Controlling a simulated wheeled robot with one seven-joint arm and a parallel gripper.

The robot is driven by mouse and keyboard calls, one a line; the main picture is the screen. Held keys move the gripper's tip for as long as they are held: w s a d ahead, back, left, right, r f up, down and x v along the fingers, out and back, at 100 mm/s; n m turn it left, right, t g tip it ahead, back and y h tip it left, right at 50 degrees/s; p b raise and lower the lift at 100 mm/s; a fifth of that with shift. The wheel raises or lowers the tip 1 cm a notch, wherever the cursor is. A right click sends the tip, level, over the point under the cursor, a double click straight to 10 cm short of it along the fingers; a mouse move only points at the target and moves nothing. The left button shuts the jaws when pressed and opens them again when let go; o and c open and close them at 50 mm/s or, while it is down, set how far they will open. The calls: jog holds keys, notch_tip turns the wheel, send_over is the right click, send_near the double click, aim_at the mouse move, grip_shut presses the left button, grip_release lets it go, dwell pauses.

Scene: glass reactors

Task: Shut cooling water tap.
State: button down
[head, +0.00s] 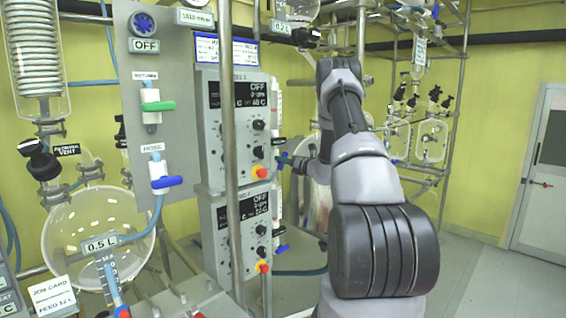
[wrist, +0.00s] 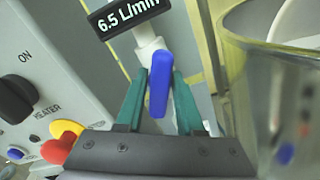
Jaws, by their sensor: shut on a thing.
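The tap's blue lever handle (wrist: 159,85) stands upright in the middle of the wrist view, on a white valve body (wrist: 149,42). My gripper (wrist: 158,98) has its two green fingers on either side of the lever, shut on it. A black display (wrist: 126,20) above it reads 6.5 L/min. In the head view my gripper (head: 297,163) is at the right side of the control boxes, with a blue tap handle (head: 285,158) at its tips. My arm partly hides this spot, and the tap's own label cannot be read.
A grey panel carries a green-handled tap (head: 158,106) marked return and a blue-handled tap (head: 167,182) marked hose. Control boxes (head: 236,130) with knobs stand left of my gripper. In the wrist view a heater knob (wrist: 17,98) and a glass vessel (wrist: 275,90) flank the gripper closely.

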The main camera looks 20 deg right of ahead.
jog(key=shift+m, duration=0.3)
jog(key=m, duration=0.6)
jog(key=shift+d+f+m, duration=0.1)
jog(key=shift+d+m, duration=0.05)
jog(key=shift+m, duration=0.15)
jog(key=m, duration=0.5)
jog(key=shift+f, duration=0.1)
jog(key=c, duration=0.7)
grip_release()
jog(key=v, duration=1)
jog(key=shift+s+d, duration=0.1)
jog(key=shift+s, duration=0.3)
